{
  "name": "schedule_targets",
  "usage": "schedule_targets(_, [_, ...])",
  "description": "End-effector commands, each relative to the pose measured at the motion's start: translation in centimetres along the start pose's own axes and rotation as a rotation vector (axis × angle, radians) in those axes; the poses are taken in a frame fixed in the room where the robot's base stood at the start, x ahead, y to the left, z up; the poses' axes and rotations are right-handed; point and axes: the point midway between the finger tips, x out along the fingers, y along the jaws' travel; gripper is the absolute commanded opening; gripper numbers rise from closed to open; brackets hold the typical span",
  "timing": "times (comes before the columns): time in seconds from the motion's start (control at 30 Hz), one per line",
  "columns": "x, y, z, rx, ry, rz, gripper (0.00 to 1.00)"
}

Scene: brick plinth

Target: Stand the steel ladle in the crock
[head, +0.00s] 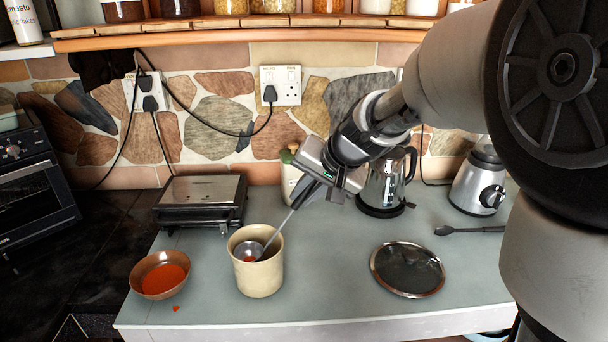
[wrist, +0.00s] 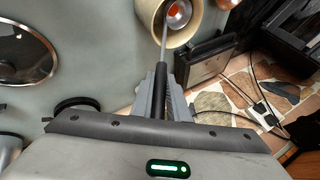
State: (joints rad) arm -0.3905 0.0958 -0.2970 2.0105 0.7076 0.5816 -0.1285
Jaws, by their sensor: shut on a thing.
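The steel ladle (head: 277,230) has its bowl end inside the mouth of the cream crock (head: 262,279), with a reddish patch in the bowl. Its handle slants up and right over the rim to my gripper (head: 305,197). In the wrist view my gripper (wrist: 164,76) is shut on the dark handle part of the ladle (wrist: 179,14), and the bowl shows within the crock's rim (wrist: 147,12). The crock stands upright on the grey counter. Whether the ladle touches the crock's bottom or wall cannot be told.
A brown bowl of red stuff (head: 141,281) stands left of the crock, with a small red spill (head: 175,308). A grill press (head: 201,196) is behind. A round glass lid (head: 407,268) lies right.

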Motion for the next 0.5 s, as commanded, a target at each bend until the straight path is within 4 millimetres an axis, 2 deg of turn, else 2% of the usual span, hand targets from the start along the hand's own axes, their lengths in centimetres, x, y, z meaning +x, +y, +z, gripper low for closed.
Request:
schedule_targets(0.03, [0.7,0.4,0.3,0.000,0.001,0.000,0.00])
schedule_targets(0.5, [3.5,2.2,1.5,0.000,0.001,0.000,0.00])
